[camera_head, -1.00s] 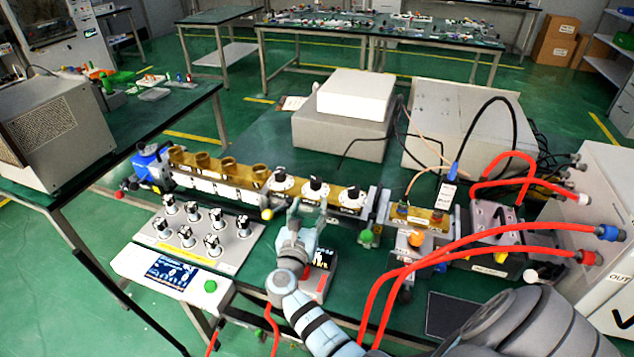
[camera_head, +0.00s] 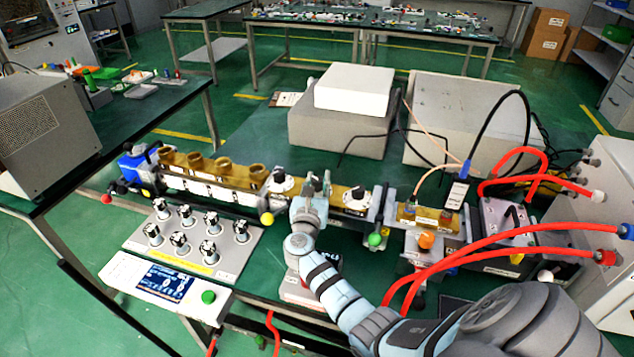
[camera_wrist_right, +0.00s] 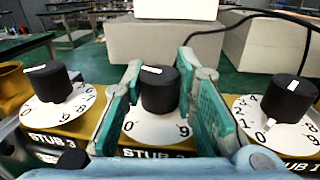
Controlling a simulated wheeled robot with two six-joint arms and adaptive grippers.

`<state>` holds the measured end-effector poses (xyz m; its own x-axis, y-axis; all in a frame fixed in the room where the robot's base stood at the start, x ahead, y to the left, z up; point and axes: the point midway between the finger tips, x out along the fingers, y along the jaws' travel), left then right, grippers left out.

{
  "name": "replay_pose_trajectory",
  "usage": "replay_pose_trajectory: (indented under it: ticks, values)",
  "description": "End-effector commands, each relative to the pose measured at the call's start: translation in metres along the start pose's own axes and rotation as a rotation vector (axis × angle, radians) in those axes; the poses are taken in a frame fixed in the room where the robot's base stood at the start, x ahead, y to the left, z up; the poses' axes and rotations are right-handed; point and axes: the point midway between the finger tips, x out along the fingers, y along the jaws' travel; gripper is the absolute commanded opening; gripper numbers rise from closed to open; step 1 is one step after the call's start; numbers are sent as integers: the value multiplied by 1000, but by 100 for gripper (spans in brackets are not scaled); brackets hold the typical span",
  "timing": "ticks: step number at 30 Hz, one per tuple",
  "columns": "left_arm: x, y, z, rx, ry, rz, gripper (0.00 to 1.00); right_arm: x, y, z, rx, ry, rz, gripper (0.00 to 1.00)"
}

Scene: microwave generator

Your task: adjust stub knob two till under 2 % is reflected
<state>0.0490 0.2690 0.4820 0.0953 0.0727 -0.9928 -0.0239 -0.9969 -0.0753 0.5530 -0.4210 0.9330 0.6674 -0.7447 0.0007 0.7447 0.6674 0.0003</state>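The tuner carries three black stub knobs on white dials. The middle knob, stub two, (camera_wrist_right: 160,90) stands between the left knob, labelled STUB 3, (camera_wrist_right: 52,82) and the right knob, labelled STUB 1, (camera_wrist_right: 291,98) in the right wrist view. My right gripper (camera_wrist_right: 160,80) is open, its green-padded fingers on either side of the middle knob; I cannot tell whether they touch it. In the head view my right gripper (camera_head: 317,187) hides most of that knob. A small red-based meter (camera_head: 300,290) is largely covered by my right arm, its reading hidden. My left gripper is out of view.
A panel with several knobs (camera_head: 190,240) and a screen unit (camera_head: 165,283) lie left of my arm. Red hoses (camera_head: 480,240) cross the right side. Grey boxes (camera_head: 340,130) stand behind the tuner.

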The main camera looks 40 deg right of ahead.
Motion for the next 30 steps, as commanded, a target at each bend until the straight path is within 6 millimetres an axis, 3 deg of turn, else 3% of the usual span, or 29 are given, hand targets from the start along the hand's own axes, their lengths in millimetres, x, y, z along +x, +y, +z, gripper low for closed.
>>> replay_pose_trajectory:
  ticks: [4, 8, 12, 20, 21, 24, 30]
  values:
    - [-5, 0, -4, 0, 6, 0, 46, 0, 0, 1, -4, 0, 25, 0]
    - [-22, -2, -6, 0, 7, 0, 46, 0, -2, 3, -8, 0, 178, 0]
    - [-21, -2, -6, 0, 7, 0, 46, 0, 0, 0, -5, 1, 310, 0]
    - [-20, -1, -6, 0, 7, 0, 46, -1, 1, -1, -1, 2, 322, 0]
    - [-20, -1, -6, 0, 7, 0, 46, -1, 1, -1, -1, 2, 322, 31]
    - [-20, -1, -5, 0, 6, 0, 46, -1, 1, -1, -1, 2, 322, 47]
    - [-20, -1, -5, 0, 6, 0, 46, -1, 2, -1, -1, 1, 322, 47]
